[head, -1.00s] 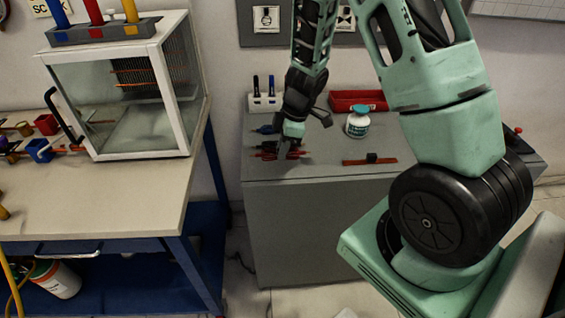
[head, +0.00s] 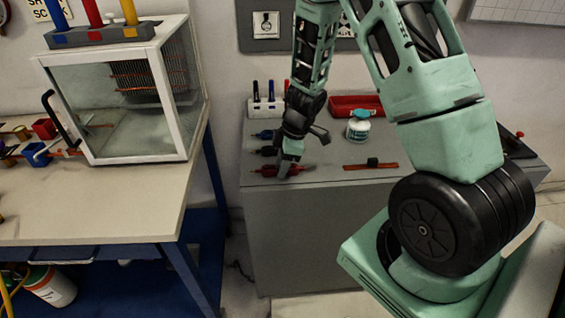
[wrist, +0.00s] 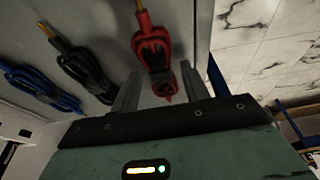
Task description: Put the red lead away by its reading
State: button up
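The red lead (head: 270,171) lies coiled near the front left corner of the grey cabinet top. The wrist view shows the red lead (wrist: 153,50) bundled with a dark band, its tail running down between my fingers. My gripper (head: 284,173) is low over the red lead. In the wrist view my gripper (wrist: 160,88) has its two fingers apart, one on each side of the tail. I cannot tell whether they touch it. A black lead (wrist: 85,70) and a blue lead (wrist: 40,88) lie to the left of it. No reading is legible.
A white rack with pens (head: 265,106), a red tray (head: 357,106), a white jar with a teal lid (head: 359,127) and an orange strip with a black block (head: 371,164) stand on the cabinet top. A glass-sided case (head: 125,105) stands on the left bench (head: 110,200).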

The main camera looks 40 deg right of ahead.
aim_at(293, 166)
jog(key=p+v, duration=0.5)
jog(key=v, duration=0.7)
jog(key=w+a+r+m+t+h, duration=0.1)
jog(key=a+r+t, duration=0.1)
jog(key=a+r, duration=0.45)
jog(key=w+a+r+m+t+h, duration=0.1)
jog(key=a+r+m+t, duration=0.15)
jog(key=a, duration=0.75)
jog(key=s+a+r+g, duration=0.1)
jog(key=s+a+g, duration=0.2)
jog(key=s, duration=0.9)
jog(key=s+a+r+g, duration=0.1)
jog(key=s+a+g, duration=0.2)
jog(key=s+a, duration=0.5)
jog(key=s, duration=0.4)
jog(key=shift+r+b, duration=0.25)
jog(key=shift+b, duration=0.05)
